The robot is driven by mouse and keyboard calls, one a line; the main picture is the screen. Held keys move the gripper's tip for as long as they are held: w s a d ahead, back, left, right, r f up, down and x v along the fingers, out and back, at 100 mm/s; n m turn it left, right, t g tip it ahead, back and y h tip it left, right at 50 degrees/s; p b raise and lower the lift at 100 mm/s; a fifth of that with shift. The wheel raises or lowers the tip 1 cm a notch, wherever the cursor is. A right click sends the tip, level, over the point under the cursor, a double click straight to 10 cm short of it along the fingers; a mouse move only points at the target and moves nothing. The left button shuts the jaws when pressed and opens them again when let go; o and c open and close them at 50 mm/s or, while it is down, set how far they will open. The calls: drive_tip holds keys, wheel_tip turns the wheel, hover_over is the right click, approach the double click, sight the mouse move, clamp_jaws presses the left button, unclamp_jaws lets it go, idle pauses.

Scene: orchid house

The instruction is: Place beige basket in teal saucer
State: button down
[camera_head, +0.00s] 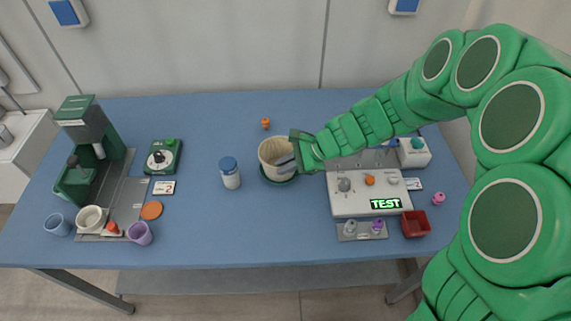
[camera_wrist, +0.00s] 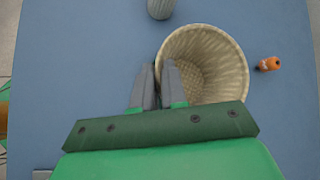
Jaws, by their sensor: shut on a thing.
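The beige basket (camera_head: 270,151) is upright near the middle of the blue table. In the wrist view the basket (camera_wrist: 222,55) shows its open mouth and woven inside, and it looks empty. My gripper (camera_head: 286,162) reaches in from the right. In the wrist view my gripper (camera_wrist: 158,72) is shut on the basket's near-left wall, with one finger inside the rim and one outside. The teal saucer (camera_head: 279,181) shows as a dark rim below the basket. The basket hides most of it. I cannot tell whether the basket touches it. The saucer is hidden in the wrist view.
A blue-lidded jar (camera_head: 230,174) stands left of the basket. A small orange figure (camera_head: 265,123) lies behind it. A control panel (camera_head: 351,204) with knobs and a TEST display is to the right. A green coffee machine (camera_head: 90,135) and cups are at far left.

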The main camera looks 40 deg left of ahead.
drive_tip(key=c, duration=1.2)
unclamp_jaws()
drive_tip(key=shift+o, duration=0.2)
drive_tip(key=shift+r, duration=0.1)
drive_tip(key=v, duration=1.2)
